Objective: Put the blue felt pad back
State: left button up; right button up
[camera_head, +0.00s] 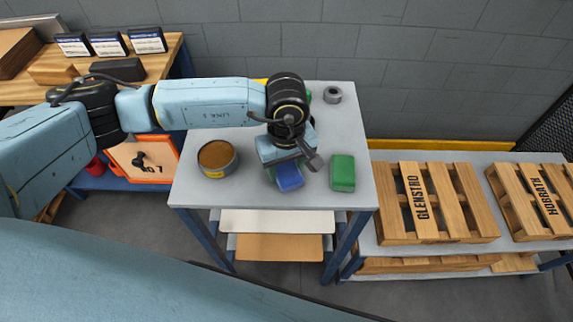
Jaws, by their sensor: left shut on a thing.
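A blue felt pad (289,177) is at my left gripper (291,165), over the front middle of the grey table (228,193). The left gripper is shut on the pad, and its body and wrist hide the pad's far part. I cannot tell whether the pad touches the tabletop. A green block (343,173) lies just right of the pad, apart from it. My right gripper is not in view.
A round tin with brown contents (217,158) stands left of the pad. A small grey ring (332,94) and a partly hidden green thing (308,96) are at the back. Pallets (434,203) lie on the lower bench at right. The table's front right is bare.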

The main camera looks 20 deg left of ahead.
aim_at(287, 169)
pick_arm(q)
jog(key=o, duration=0.9)
jog(key=shift+o, duration=0.2)
notch_tip(287, 169, up, 12)
